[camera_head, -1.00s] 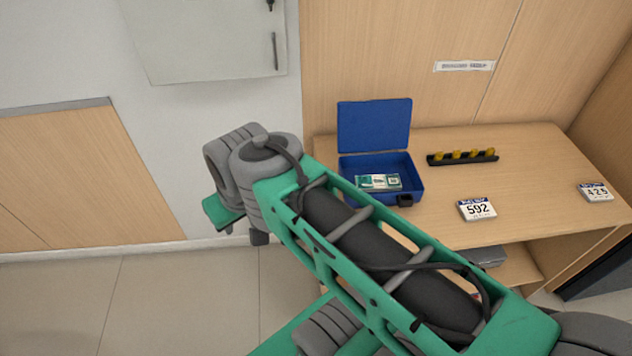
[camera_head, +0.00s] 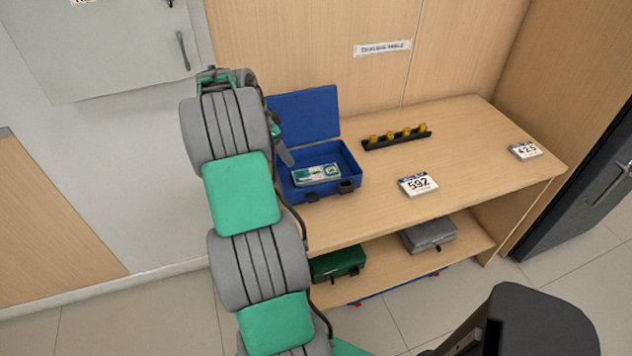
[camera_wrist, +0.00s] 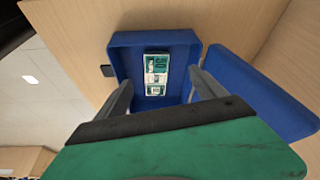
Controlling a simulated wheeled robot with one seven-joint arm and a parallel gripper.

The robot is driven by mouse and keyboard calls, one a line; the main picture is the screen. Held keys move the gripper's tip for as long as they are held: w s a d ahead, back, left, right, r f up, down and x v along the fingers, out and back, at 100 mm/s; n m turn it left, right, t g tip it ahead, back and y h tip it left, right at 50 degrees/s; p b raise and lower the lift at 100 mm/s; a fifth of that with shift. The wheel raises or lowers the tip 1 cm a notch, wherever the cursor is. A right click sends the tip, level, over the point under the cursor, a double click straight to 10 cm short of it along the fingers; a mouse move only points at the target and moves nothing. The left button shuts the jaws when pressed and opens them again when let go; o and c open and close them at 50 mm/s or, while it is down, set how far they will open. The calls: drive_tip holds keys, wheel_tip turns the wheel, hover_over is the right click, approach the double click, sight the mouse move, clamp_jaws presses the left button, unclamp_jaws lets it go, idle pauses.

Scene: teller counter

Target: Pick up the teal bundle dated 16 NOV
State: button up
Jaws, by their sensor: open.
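A teal and white banknote bundle (camera_head: 316,174) lies inside an open blue box (camera_head: 348,188) at the left end of the counter. In the wrist view the bundle (camera_wrist: 157,75) lies lengthwise in the blue box (camera_wrist: 120,50), with a white band around it. Its date is too small to read. My gripper (camera_wrist: 160,80) is open and empty, its two fingers spread to the left and right of the bundle, apart from it. In the head view my arm hides most of the gripper, with a dark finger showing beside the box.
The box's raised lid (camera_head: 304,115) stands at the back. Green (camera_head: 338,264) and grey (camera_head: 429,235) boxes sit on the shelf below.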

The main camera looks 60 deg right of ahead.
sight(315, 173)
drive_tip(key=s+d+f+m, duration=0.1)
drive_tip(key=s+d+f, duration=0.1)
drive_tip(key=s+d+f+m, duration=0.1)
drive_tip(key=s+d+f, duration=0.1)
drive_tip(key=shift+s+d+f+m+g, duration=0.2)
drive_tip(key=shift+s+d+m+g, duration=0.1)
drive_tip(key=shift+s+m+g, duration=0.1)
drive_tip(key=p+x, duration=0.1)
drive_tip(key=x, duration=0.7)
drive_tip(key=shift+s+r, duration=0.1)
drive_tip(key=shift+s, duration=0.05)
drive_tip(key=c, duration=1.5)
